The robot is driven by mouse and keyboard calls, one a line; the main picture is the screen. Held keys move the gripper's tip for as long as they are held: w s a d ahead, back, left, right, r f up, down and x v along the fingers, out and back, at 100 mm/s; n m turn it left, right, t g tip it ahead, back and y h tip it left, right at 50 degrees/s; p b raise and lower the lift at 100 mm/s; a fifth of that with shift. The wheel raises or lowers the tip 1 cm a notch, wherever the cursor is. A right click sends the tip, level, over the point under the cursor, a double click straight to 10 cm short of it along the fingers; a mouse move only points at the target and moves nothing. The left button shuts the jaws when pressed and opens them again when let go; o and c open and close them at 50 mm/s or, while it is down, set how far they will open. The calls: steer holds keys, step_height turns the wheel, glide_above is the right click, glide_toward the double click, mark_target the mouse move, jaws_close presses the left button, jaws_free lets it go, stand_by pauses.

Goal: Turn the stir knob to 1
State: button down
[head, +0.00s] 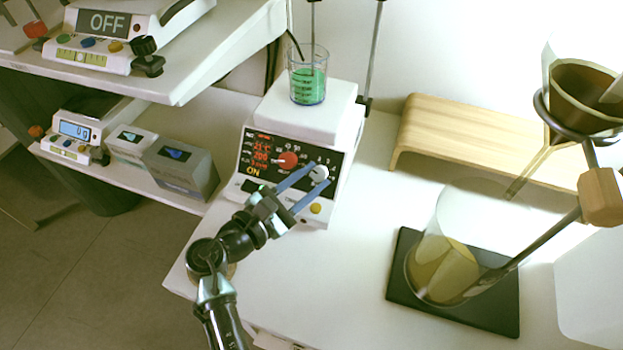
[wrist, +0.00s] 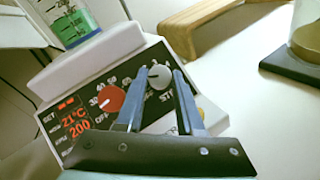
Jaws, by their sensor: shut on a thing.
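The stir knob is a round light-grey dial (head: 319,173) on the right of the black front panel of the white hotplate stirrer (head: 300,112). It also shows in the wrist view (wrist: 159,78), above the letters ST. My gripper (head: 317,176) has its two blue fingers on either side of this knob and is shut on it. In the wrist view the fingertips (wrist: 161,74) flank it. A small dark mark shows on the knob's left side; its exact setting is hard to read. The red knob (head: 287,160) is to the left, untouched. The lit display reads 21°C and 200.
A beaker of green liquid (head: 308,78) stands on the stirrer's plate. A wooden stand (head: 460,135) is behind right. A funnel (head: 585,95) and a glass vessel on a black mat (head: 480,320) stand at right. Shelves with scales (head: 100,35) are at left.

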steer(key=shift+m, duration=0.6)
steer(key=c, duration=0.5)
jaws_free()
steer(key=p+v, duration=0.1)
steer(key=v, duration=1.2)
steer(key=shift+w+a+r, duration=0.1)
steer(key=shift+w+a, duration=0.05)
steer(key=shift+a, duration=0.05)
